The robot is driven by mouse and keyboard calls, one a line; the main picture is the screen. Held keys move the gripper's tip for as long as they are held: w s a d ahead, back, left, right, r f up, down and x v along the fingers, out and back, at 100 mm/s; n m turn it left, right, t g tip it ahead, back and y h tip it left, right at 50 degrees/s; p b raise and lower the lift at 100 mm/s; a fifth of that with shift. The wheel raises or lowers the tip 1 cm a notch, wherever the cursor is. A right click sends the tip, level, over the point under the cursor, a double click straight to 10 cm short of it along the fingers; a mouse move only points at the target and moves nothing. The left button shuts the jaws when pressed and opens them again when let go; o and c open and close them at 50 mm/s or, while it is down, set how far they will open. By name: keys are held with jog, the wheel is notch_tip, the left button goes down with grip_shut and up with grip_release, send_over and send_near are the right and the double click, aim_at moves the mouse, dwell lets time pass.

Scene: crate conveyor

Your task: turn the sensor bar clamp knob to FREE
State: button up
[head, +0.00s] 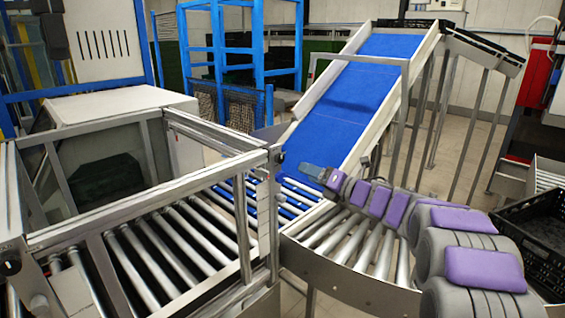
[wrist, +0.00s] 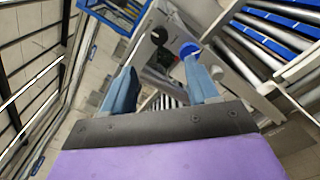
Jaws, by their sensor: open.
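In the wrist view a black round knob (wrist: 159,36) and a blue round knob (wrist: 189,49) sit side by side on a grey metal plate (wrist: 148,48). I cannot read any FREE marking or tell for certain which is the clamp knob. My gripper (wrist: 158,66) is open and empty, its two blue-grey fingers apart. The blue knob shows just beyond the right fingertip; whether they touch I cannot tell. In the head view my gripper (head: 306,169) is just right of the frame post (head: 272,200), near a small dark knob (head: 279,156) at its top.
A roller conveyor (head: 165,240) runs inside the metal frame. A blue belt ramp (head: 352,95) rises behind my arm. Another dark knob (head: 10,262) is on the frame at far left. A black crate (head: 545,225) stands at the right.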

send_near(282, 160)
jog(key=x, duration=0.8)
jog(key=shift+a+r, duration=0.1)
jog(key=shift+a, duration=0.45)
jog(key=shift+d+r, duration=0.1)
jog(key=shift+d, duration=0.65)
jog(key=shift+a, duration=0.65)
jog(key=c, duration=0.7)
jog(key=shift+d, duration=0.2)
jog(key=c, duration=0.3)
